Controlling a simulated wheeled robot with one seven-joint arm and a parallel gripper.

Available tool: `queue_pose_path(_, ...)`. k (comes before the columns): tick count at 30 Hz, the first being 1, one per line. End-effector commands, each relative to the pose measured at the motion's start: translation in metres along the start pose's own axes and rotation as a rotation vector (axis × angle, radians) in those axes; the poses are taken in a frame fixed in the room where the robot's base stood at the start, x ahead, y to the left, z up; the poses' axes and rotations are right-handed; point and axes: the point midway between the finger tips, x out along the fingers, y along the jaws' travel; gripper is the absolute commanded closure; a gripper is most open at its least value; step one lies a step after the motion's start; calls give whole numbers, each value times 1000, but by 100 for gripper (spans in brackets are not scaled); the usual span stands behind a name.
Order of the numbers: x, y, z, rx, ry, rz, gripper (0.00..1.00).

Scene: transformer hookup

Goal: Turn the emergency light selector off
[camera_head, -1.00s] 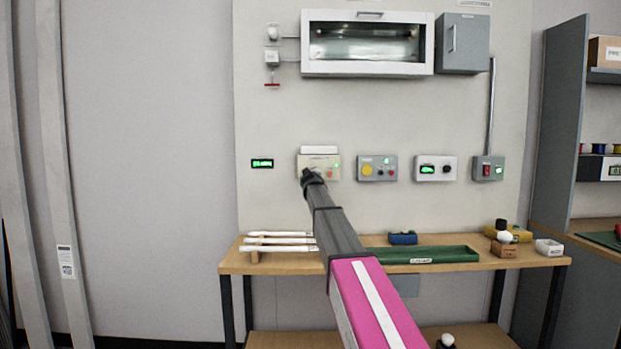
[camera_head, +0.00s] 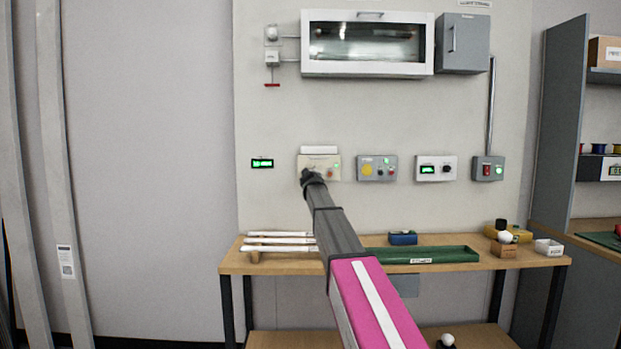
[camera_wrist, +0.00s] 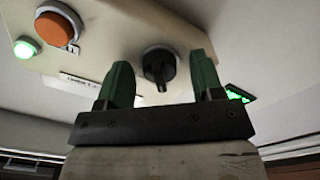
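The beige control box (camera_head: 319,161) is on the wall panel, and my arm reaches up to its left part. In the wrist view its face carries a black selector knob (camera_wrist: 159,66), an orange button (camera_wrist: 56,29) and a lit green lamp (camera_wrist: 25,48). My gripper (camera_wrist: 160,78) has its two green fingers spread, one on each side of the knob, with visible gaps to it. In the head view my gripper (camera_head: 308,178) covers the knob. Whether the fingertips reach past the knob's front is hard to tell.
More boxes sit to the right: one with a yellow button (camera_head: 377,168), one with a green display (camera_head: 435,168) and one with a red switch (camera_head: 488,169). A small green display (camera_head: 262,163) is on the left. A wooden bench (camera_head: 450,258) holding a green tray (camera_head: 424,255) stands below.

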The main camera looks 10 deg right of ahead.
Motion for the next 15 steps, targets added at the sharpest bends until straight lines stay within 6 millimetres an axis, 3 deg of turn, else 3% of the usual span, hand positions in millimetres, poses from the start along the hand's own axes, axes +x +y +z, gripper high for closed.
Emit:
queue_pose_path(8,-9,0,0,1,0,0,39)
queue_pose_path(15,-45,0,1,0,1,0,39)
